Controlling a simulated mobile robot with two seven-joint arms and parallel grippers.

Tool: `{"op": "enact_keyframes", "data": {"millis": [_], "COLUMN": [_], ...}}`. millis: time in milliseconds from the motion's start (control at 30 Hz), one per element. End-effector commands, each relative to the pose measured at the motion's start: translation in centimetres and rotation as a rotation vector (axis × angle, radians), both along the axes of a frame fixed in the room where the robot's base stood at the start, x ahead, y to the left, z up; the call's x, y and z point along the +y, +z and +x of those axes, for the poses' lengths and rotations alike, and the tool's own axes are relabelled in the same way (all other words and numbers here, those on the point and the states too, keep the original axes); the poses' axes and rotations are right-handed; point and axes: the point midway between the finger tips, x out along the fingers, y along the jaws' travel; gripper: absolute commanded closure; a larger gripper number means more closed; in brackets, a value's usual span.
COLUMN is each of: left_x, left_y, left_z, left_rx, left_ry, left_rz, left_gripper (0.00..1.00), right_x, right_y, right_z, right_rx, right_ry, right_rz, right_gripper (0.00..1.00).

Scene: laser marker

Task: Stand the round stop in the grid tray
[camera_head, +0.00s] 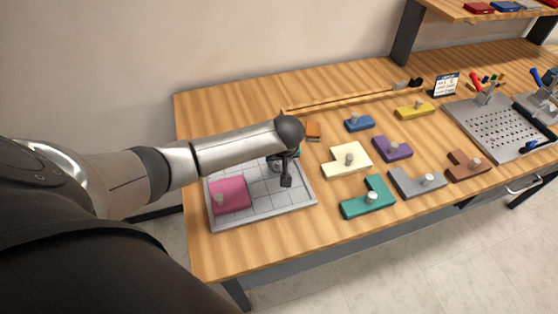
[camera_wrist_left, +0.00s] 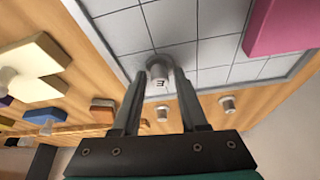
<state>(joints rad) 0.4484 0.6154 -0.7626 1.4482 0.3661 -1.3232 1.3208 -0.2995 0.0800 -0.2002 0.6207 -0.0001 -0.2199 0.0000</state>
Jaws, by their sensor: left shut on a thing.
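The grid tray (camera_head: 262,213) lies flat at the left end of the bench, with pale square cells and a raised rim. My left gripper (camera_head: 286,181) is over the tray's right part. In the left wrist view its two fingers (camera_wrist_left: 160,82) are shut on a grey round stop (camera_wrist_left: 157,67) with a dark mark on its top. The stop is upright over the grid cells, near the rim; I cannot tell whether its base touches the tray. A pink block (camera_head: 234,188) with a knob sits in the tray's left part. My right gripper is not in view.
Two more small grey cylinders (camera_wrist_left: 227,103) stand on the wood beyond the tray rim. Cream (camera_head: 338,164), teal (camera_head: 361,203), purple (camera_head: 397,151), grey and other knobbed pieces lie to the right. A perforated plate (camera_head: 502,130) is farther right. Several tray cells are bare.

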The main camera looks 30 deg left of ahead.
Motion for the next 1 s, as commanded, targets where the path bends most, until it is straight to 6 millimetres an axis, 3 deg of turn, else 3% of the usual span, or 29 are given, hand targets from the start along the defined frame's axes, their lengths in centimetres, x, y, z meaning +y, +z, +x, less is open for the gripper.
{"op": "enact_keyframes", "data": {"millis": [133, 167, 400, 767, 1000], "left_x": [0.0, 0.0, 0.0, 0.0, -0.8], "left_y": [-0.3, -0.3, -0.2, 0.3, 3.4], "left_z": [0.0, 0.0, 0.0, 0.0, -0.9], "left_rx": [0.0, 0.0, 0.0, -0.001, -0.002], "left_ry": [0.0, 0.0, 0.0, 0.0, -0.002], "left_rz": [0.0, 0.0, 0.0, 0.001, 0.0], "left_gripper": [1.0, 0.56, 0.29, 0.27, 0.27], "right_x": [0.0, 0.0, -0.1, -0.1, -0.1], "right_y": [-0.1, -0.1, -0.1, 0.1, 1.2], "right_z": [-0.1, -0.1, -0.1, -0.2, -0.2], "right_rx": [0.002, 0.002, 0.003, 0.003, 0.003], "right_ry": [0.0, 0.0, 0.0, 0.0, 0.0], "right_rz": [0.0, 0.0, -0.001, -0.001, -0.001], "right_gripper": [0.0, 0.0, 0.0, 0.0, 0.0]}}
